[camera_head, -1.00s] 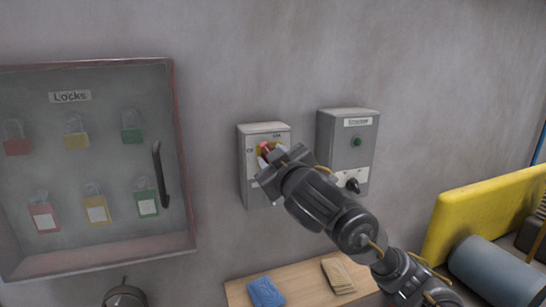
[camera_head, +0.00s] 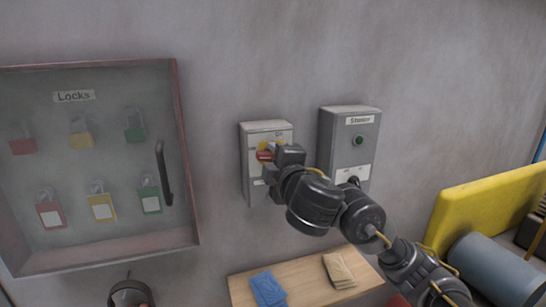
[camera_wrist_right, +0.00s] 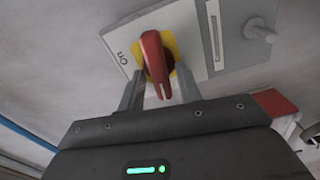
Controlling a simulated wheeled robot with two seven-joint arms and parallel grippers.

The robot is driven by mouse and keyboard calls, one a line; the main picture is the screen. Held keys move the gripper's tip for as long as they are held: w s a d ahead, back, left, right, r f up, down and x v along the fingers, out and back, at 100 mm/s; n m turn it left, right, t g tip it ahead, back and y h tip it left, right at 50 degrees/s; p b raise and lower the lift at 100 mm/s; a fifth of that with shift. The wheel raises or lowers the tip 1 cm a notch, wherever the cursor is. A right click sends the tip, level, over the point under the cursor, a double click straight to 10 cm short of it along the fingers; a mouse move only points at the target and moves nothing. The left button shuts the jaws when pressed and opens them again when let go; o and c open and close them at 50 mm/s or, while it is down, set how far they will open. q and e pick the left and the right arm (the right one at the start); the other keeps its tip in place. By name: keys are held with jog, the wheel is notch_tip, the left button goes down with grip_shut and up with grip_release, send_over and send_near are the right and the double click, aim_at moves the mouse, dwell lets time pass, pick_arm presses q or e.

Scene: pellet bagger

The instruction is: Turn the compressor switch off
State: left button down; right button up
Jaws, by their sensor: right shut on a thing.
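The compressor switch is a grey wall box (camera_head: 256,187) with a red handle (camera_head: 265,155) on a yellow plate. My right gripper (camera_head: 272,164) is at the box front, shut on the red handle. In the right wrist view the handle (camera_wrist_right: 156,62) sits between the two fingers (camera_wrist_right: 160,88), with the yellow plate (camera_wrist_right: 172,46) behind it. The gripper hides part of the box face in the head view.
A glass-fronted locks cabinet (camera_head: 185,215) is at left. Below, a wooden shelf (camera_head: 310,290) bears a blue cloth (camera_head: 268,289) and a tan stack (camera_head: 338,270). A yellow guard (camera_head: 480,208) stands at right.

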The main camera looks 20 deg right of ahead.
jog(key=shift+f+n, duration=0.1)
jog(key=shift+n, duration=0.6)
jog(key=o, duration=0.6)
jog(key=shift+s+a, duration=0.1)
jog(key=shift+a, duration=0.05)
